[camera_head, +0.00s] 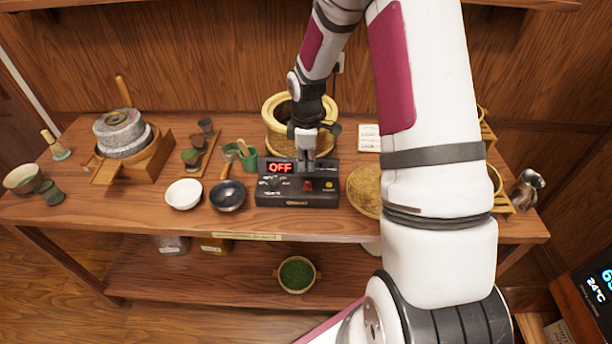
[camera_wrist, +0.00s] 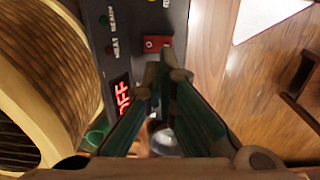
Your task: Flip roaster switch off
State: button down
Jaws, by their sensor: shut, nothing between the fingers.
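The roaster's control box (camera_head: 297,190) is dark and stands at the front middle of the table. Its display (camera_head: 280,168) reads OFF in red, and it also shows in the wrist view (camera_wrist: 122,96). A red rocker switch (camera_head: 308,185) is on its face; in the wrist view the switch (camera_wrist: 157,43) lies just beyond the fingertips, with a small mark on it. My gripper (camera_head: 309,163) is shut and empty, above the box near the switch. In the wrist view its fingertips (camera_wrist: 165,72) are together close to the switch; I cannot tell whether they touch it.
The round wooden-rimmed roaster (camera_head: 272,140) stands right behind the box. A white bowl (camera_head: 184,194) and a dark bowl (camera_head: 228,196) stand to its left. A round woven tray (camera_head: 364,190) lies to its right, partly behind my arm. A stone mill (camera_head: 122,135) stands at the left.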

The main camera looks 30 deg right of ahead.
jog(key=shift+w+d+r, duration=0.1)
jog(key=shift+d+r, duration=0.05)
jog(key=shift+r, duration=2.35)
jog(key=s+a+r+m+t+h, duration=0.1)
jog(key=s+a+r+m, duration=0.25)
jog(key=r, duration=0.55)
jog(key=s+a+r+m+t, duration=0.1)
jog(key=s+a+r+m, duration=0.1)
jog(key=s+a+r, duration=0.5)
jog(key=s+a+r+m+t+y+b, duration=0.1)
jog(key=s+a+r+m+t, duration=0.2)
jog(key=s+r, duration=0.5)
jog(key=s+a+m, duration=0.1)
jog(key=s+m, duration=0.1)
jog(key=s, duration=0.2)
jog(key=shift+m+b, duration=0.3)
jog(key=shift+m, duration=0.05)
jog(key=shift+a, duration=0.1)
